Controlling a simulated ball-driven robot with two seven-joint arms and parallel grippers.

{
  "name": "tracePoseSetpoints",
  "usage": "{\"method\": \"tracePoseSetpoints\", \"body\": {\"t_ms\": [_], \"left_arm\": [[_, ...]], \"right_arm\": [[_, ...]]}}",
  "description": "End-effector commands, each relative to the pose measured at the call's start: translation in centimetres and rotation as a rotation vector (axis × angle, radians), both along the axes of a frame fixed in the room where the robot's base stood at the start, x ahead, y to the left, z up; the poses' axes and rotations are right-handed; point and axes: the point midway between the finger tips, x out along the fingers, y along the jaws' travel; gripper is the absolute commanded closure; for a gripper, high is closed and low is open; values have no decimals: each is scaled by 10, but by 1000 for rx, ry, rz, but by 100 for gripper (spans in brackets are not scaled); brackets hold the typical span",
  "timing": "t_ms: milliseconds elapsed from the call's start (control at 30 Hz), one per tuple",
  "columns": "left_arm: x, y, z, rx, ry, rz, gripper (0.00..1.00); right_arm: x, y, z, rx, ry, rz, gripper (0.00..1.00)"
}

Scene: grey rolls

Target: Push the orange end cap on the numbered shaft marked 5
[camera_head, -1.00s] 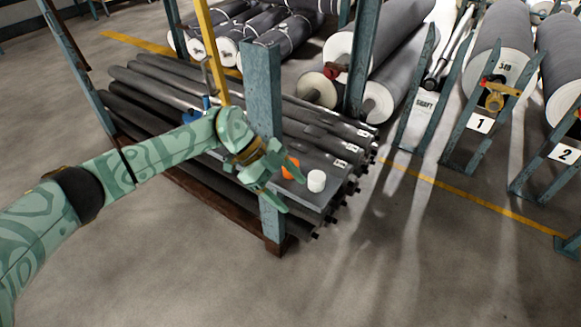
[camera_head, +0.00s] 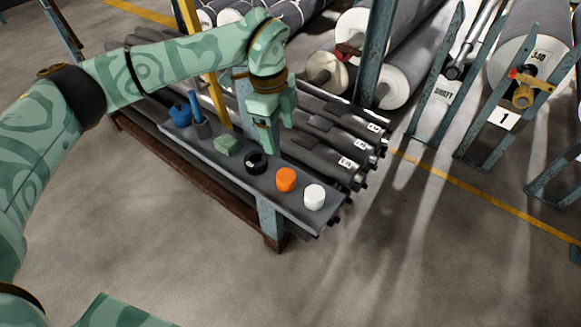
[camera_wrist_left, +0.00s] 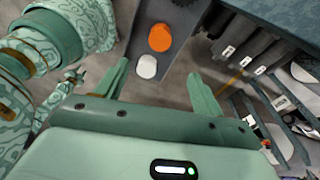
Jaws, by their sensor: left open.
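The orange end cap (camera_head: 286,179) stands on a grey shelf board, between a white cap (camera_head: 314,196) and a black ring-shaped cap (camera_head: 256,163). My left gripper (camera_head: 279,128) is open and empty, pointing down above the board, behind and left of the orange cap. The left wrist view shows the orange cap (camera_wrist_left: 161,38) beyond the open fingers. Dark shafts (camera_head: 325,157) lie stacked behind the board, with white end labels (camera_head: 347,162) whose numbers are too small to read. A small green part at the left of the wrist view may be my right gripper (camera_wrist_left: 75,76).
The board (camera_head: 235,170) also holds a green block (camera_head: 228,145) and blue tools (camera_head: 181,115). A blue upright post (camera_head: 270,222) supports its front. Grey rolls (camera_head: 398,70) and numbered stands lie to the right. The front floor is clear.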

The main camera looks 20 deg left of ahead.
Motion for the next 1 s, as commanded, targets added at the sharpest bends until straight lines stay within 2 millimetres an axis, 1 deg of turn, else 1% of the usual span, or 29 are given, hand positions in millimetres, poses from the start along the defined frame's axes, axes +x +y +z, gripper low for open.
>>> {"method": "tracePoseSetpoints", "body": {"t_ms": [33,67,200,267,300,400,567,667,900,1000], "left_arm": [[-1,-1,-12,1,5,-1,32],[-1,-2,-18,0,6,-1,32],[-2,-6,-55,-1,8,-2,32],[-2,-8,-70,-2,7,-3,32],[-2,-9,-79,-2,7,-3,32],[-2,-11,-95,-2,5,-1,32],[-2,-12,-106,-2,2,0,32],[-2,-13,-113,-2,3,0,32],[-1,-15,-153,-2,6,-3,32],[-1,-15,-159,-2,3,-2,32]], "right_arm": [[-3,0,-4,0,5,0,64],[-5,0,-5,0,9,0,64],[-20,0,-14,-1,34,1,64],[-26,-1,-18,-1,44,1,64],[-28,-1,-20,-1,48,1,64],[-27,-1,-24,-2,49,1,64],[-21,0,-27,-1,40,1,64],[-21,0,-30,-1,41,1,64],[-28,0,-47,-1,57,1,64],[-28,-1,-48,-1,58,1,64]]}}
